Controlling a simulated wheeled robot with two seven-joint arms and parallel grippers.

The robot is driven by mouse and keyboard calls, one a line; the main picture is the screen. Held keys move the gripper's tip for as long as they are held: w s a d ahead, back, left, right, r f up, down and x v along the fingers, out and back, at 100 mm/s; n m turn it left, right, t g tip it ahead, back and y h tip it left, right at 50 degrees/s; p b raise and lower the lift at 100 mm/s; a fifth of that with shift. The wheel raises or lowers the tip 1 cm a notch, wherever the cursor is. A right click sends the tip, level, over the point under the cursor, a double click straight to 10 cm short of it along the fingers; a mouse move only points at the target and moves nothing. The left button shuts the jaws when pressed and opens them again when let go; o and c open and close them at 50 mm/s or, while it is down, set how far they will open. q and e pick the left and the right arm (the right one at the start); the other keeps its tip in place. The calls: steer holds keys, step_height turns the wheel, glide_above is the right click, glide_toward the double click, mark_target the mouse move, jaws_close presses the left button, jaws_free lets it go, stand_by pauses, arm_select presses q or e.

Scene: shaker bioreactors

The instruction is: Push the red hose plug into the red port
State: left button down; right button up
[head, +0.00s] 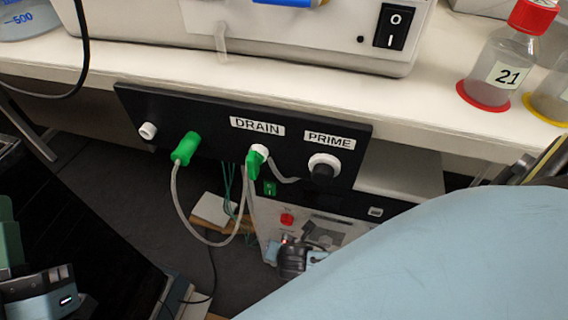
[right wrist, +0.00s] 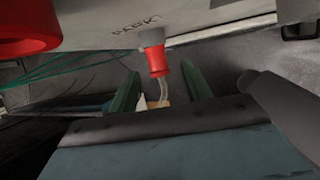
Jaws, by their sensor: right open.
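The red hose plug (right wrist: 157,60) shows in the right wrist view, at a pale panel edge marked with what looks like "PARK". A pale hose runs from it. My right gripper (right wrist: 159,70) is open, with one green finger on each side of the plug. I cannot tell whether either finger touches it. A large red rounded thing (right wrist: 25,27) is cut off at the upper left; I cannot tell whether it is the red port. Part of my left gripper (head: 10,235) shows at the lower left edge.
In the head view a black panel (head: 205,122) under the bench has DRAIN and PRIME labels and a green plug (head: 186,148) on a looping hose. A red-capped bottle (head: 505,60) stands on the bench. A cabinet with a small red part (head: 287,219) is below.

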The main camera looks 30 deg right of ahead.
jaws_close()
steer(key=shift+s+a+p, duration=0.3)
steer(key=shift+p, duration=0.05)
steer(key=shift+s+a, duration=0.2)
steer(key=shift+a, duration=0.05)
steer(key=shift+s+a+p, duration=0.1)
steer(key=shift+p, duration=0.2)
steer(key=shift+s+a, duration=0.25)
steer(key=shift+a, duration=0.05)
steer(key=shift+p, duration=0.3)
steer(key=shift+s+a, duration=0.15)
